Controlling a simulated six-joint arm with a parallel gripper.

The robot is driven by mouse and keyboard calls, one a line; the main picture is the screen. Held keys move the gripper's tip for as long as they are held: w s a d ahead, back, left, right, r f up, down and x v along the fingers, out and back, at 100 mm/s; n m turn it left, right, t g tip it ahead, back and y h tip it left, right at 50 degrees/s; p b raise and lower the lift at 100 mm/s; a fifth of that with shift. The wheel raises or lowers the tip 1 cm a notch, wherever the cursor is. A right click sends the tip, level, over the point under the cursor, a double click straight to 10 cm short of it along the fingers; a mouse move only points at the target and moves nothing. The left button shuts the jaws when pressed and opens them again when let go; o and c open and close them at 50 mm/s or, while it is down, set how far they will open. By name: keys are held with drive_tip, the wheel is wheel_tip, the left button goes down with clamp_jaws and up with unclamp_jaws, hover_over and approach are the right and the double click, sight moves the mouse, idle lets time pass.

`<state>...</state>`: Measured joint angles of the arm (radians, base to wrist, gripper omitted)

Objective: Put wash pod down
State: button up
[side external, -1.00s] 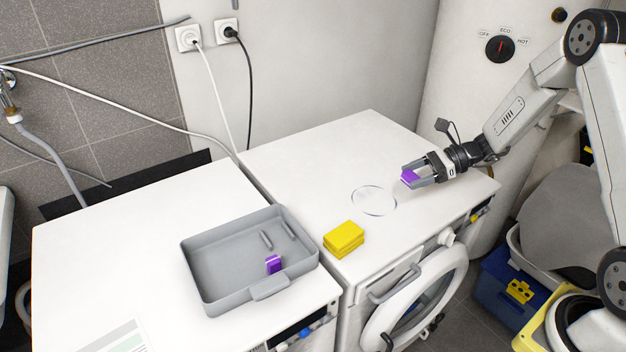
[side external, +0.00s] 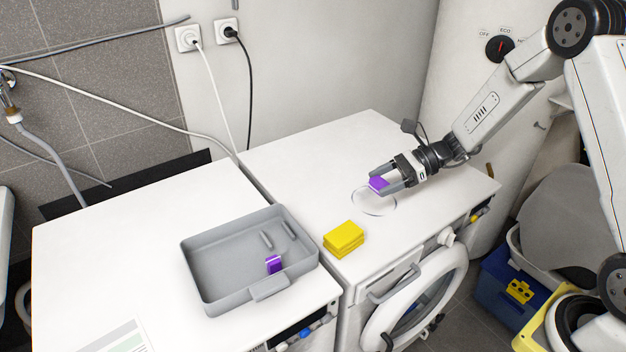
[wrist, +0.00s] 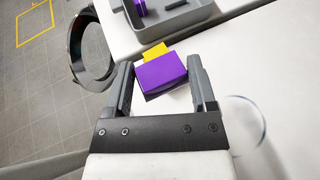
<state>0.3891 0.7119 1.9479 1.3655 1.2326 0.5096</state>
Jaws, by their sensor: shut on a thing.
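A purple wash pod (side external: 379,184) is held between the fingers of my gripper (side external: 383,183), above the right-hand washing machine top. In the wrist view the pod (wrist: 160,76) sits between the two fingertips of my gripper (wrist: 161,78). A clear round ring or dish (side external: 374,211) lies on the machine top, just below the gripper in the side view. It shows faintly at the right of the wrist view (wrist: 262,118). A second purple pod (side external: 273,264) is in the grey tray (side external: 212,305).
Yellow sponges (side external: 343,239) are stacked near the machine's front edge, left of the ring. The grey tray stands on the left-hand machine top (side external: 110,250) and also holds small grey pieces. The round door (side external: 427,300) stands open in front. The right machine's back area is clear.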

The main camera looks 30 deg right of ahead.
drive_tip(key=s+a+r+n+g, duration=0.1)
drive_tip(key=s+a, duration=0.2)
drive_tip(key=a, duration=0.5)
drive_tip(key=s+a+r+n+g, duration=0.2)
drive_tip(key=s+a, duration=0.1)
drive_tip(key=a, duration=0.6)
drive_tip(key=s+a+r+n+g, duration=0.1)
drive_tip(key=s+a+g, duration=0.1)
drive_tip(key=a, duration=0.7)
drive_tip(key=shift+s+r+y, duration=0.4)
drive_tip(key=shift+s, duration=0.45)
drive_tip(key=shift+w, duration=0.1)
drive_tip(key=w+a+f, duration=0.6)
drive_tip(key=w+f, duration=0.2)
drive_tip(key=w, duration=0.3)
drive_tip(key=shift+f, duration=0.3)
drive_tip(key=shift+w+a+f, duration=0.3)
drive_tip(key=shift+f, duration=0.1)
